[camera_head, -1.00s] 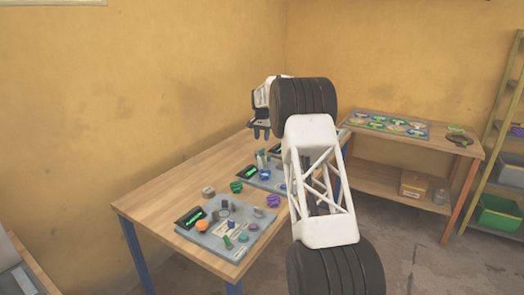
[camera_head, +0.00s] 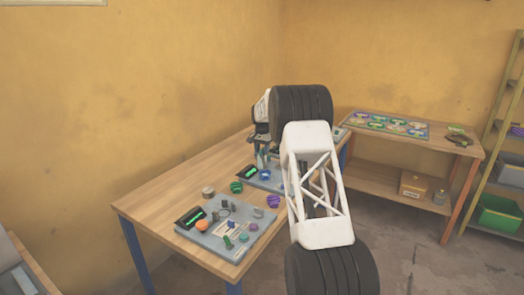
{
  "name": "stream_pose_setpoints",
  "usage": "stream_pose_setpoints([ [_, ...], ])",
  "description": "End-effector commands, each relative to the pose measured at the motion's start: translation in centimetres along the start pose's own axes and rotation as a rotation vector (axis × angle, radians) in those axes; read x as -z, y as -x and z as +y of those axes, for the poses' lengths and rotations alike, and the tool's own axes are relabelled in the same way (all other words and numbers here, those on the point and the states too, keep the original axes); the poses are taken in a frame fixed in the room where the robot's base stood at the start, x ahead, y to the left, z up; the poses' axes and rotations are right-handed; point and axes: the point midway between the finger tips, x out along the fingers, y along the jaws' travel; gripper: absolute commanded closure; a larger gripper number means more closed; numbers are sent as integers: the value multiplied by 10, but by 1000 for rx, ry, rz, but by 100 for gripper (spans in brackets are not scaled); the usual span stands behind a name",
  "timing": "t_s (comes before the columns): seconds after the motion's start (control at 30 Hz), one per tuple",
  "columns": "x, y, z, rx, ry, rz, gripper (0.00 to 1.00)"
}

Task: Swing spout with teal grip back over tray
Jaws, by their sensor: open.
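My gripper (camera_head: 262,148) is open above the far station on the wooden table, partly hidden by my own arm. The far grey panel (camera_head: 256,184) carries a green-lit display (camera_head: 247,170) and a blue round part (camera_head: 265,175). A small greenish upright part (camera_head: 260,161) stands just below my gripper's fingers; I cannot tell whether they touch. It may be the teal grip, but it is too small to be sure. The spout and the tray cannot be made out clearly, and my arm covers the right part of this station.
A nearer grey panel (camera_head: 236,251) holds an orange knob (camera_head: 202,226) and several other parts. A green part (camera_head: 236,187), a grey round part (camera_head: 208,192) and a purple part (camera_head: 273,201) lie nearby. The table's left side (camera_head: 160,196) is clear. A second table (camera_head: 460,150) stands behind right.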

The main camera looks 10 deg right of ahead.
Motion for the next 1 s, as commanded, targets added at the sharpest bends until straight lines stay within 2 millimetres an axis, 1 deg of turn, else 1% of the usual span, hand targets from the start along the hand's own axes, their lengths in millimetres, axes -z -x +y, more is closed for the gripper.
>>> stream_pose_setpoints([
  [0.07, 0, 0, 0, 0, 0, 0, 60],
  [0.17, 0, 0, 0, 0, 0, 0, 73],
  [0.33, 0, 0, 0, 0, 0, 0, 99],
  [0.77, 0, 0, 0, 0, 13, 0, 100],
  [1.0, 0, 0, 0, 0, 87, 0, 100],
])
